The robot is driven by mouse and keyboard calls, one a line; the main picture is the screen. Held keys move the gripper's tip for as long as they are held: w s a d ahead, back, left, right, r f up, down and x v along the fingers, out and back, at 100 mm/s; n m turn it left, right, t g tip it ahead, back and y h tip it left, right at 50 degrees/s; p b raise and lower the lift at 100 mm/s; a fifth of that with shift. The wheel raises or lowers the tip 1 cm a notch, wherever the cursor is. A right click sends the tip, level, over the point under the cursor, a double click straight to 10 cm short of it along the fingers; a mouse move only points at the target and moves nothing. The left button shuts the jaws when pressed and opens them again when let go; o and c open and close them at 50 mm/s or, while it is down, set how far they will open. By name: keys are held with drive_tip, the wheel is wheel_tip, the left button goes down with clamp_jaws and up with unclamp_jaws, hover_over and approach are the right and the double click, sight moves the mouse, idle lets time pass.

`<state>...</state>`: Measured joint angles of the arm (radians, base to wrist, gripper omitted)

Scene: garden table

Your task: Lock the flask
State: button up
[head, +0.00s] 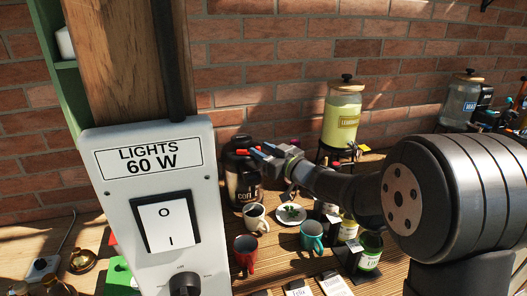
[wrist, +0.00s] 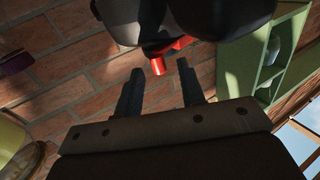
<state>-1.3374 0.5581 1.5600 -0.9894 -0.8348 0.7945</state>
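The flask (head: 243,178) is a dark pot with pale lettering, partly cut off, starting "COFF". It stands on the table behind the cups. In the wrist view the dark flask (wrist: 205,15) fills the top, with a red part (wrist: 160,66) sticking out of it. My gripper (head: 259,150) is at the flask's top right in the head view. In the wrist view my gripper (wrist: 162,76) is open, its two dark fingers apart. The red part's end shows between or just beyond the fingertips; I cannot tell whether they touch it.
A light switch box (head: 156,190) stands large at the front left. A yellow lemonade dispenser (head: 342,116) is right of the flask. A white mug (head: 255,217), a red mug (head: 245,251), a teal mug (head: 312,236) and a saucer (head: 291,222) stand in front.

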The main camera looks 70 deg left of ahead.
clamp_jaws()
drive_tip(key=shift+s+d+m+t, duration=0.1)
drive_tip(key=shift+s+m+t, duration=0.1)
drive_tip(key=shift+m+t, duration=0.15)
drive_tip(key=shift+s+d+r+m+t+y, duration=0.15)
drive_tip(key=shift+s+d+m+t, duration=0.3)
drive_tip(key=shift+m+t, duration=1.25)
drive_tip(key=shift+s+d+f+m+t+y, duration=0.15)
drive_tip(key=shift+s+m+t, duration=0.7)
drive_tip(key=shift+t, duration=1.6)
drive_tip(key=shift+s+d+r+m+t+y, duration=0.1)
drive_tip(key=shift+s+d+m+t, duration=0.25)
drive_tip(key=shift+m+t, duration=1.4)
drive_tip(key=shift+s+t+h, duration=0.2)
drive_tip(key=shift+t+h, duration=0.1)
drive_tip(key=shift+t, duration=0.65)
unclamp_jaws()
